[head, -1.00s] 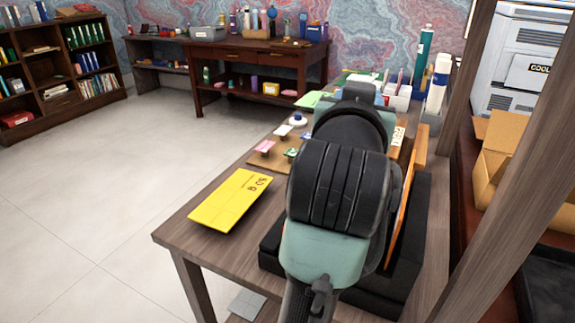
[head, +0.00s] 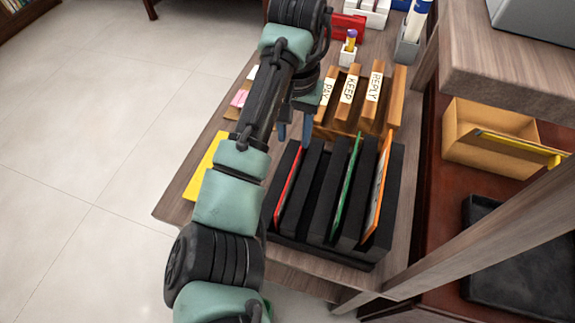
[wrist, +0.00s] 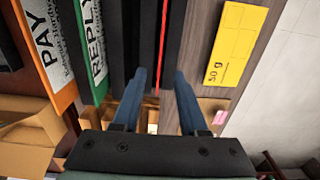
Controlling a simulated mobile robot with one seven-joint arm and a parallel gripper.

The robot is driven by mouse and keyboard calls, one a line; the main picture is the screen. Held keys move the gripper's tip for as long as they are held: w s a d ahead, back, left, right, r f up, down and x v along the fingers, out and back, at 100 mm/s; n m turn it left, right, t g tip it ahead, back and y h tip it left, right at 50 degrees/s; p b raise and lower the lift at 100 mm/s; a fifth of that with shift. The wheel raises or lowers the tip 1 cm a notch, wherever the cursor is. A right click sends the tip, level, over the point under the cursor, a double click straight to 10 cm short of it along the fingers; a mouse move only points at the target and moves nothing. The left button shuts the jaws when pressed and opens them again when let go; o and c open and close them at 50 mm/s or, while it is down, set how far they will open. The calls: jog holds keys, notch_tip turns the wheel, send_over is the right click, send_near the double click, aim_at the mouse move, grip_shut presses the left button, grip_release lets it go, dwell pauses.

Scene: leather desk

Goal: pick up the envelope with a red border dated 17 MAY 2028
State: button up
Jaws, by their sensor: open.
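A thin envelope with a red edge (head: 288,187) stands in the leftmost visible slot of the black rack (head: 325,252). In the wrist view it shows edge-on as a thin red line (wrist: 163,40); no date is readable. A green-edged envelope (head: 345,190) and an orange-edged envelope (head: 377,190) stand in slots further right. They also show in the wrist view, the green one (wrist: 91,50) marked REPLY and the orange one (wrist: 45,50) marked PAY. My gripper (head: 294,132) is open and empty near the rack's far end. In the wrist view its fingers (wrist: 161,78) point toward the red edge.
A wooden sorter (head: 395,112) labelled PAY, KEEP and REPLY stands just behind the rack. A yellow envelope (head: 205,165) lies left of the rack. A wooden post (head: 490,225) and a cardboard box (head: 490,140) are on the right. Free floor lies left.

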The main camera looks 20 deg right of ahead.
send_near(291, 184)
jog(key=w, duration=0.1)
jog(key=shift+w+d+f, duration=0.1)
jog(key=shift+f, duration=1.25)
jog(key=shift+d+f, duration=0.1)
jog(key=shift+f, duration=1.25)
grip_shut()
